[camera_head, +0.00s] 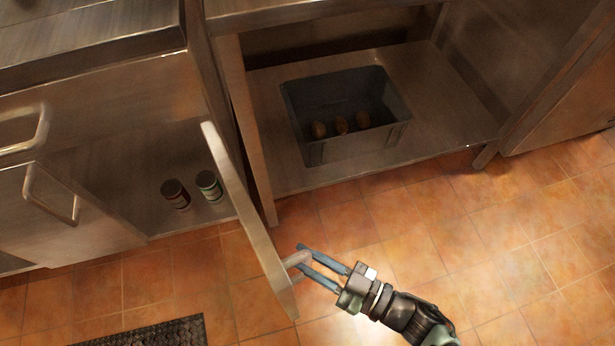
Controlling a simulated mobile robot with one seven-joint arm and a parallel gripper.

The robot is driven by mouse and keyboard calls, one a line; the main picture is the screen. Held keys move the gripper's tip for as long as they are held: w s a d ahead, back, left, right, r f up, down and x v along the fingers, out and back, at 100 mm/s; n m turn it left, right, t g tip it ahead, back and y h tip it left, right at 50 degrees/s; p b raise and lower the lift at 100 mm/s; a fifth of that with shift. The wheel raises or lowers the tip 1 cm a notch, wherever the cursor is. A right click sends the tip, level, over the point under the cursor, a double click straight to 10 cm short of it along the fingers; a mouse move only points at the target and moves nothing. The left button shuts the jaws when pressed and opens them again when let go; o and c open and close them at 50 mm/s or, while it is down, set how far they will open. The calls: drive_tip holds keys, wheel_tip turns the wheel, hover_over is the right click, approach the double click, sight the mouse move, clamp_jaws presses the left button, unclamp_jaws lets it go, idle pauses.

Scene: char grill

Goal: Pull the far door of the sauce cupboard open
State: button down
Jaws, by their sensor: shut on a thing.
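The sauce cupboard (120,185) is at the left, with two jars (175,194) (209,186) standing inside it. Its far door (240,200) is swung well out from the front and shows nearly edge-on, so most of its faces are hidden. The handle (292,260) is on the door's right side, near its lower end in the picture. My gripper (302,256) comes in from the lower right and is shut on this handle. The other door (50,215) of the cupboard, with a bar handle (48,200), looks shut.
A grey bin (315,152) with several brown round items sits on a low shelf (440,130) right of the door. A drawer handle (25,132) juts out at the left. A dark mat (160,334) lies on the floor. Tiled floor (480,240) is clear at the right.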

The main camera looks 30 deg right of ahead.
drive_tip(key=shift+f, duration=0.1)
drive_tip(key=c, duration=0.8)
unclamp_jaws()
drive_tip(key=shift+o, duration=0.2)
drive_tip(key=v, duration=1.3)
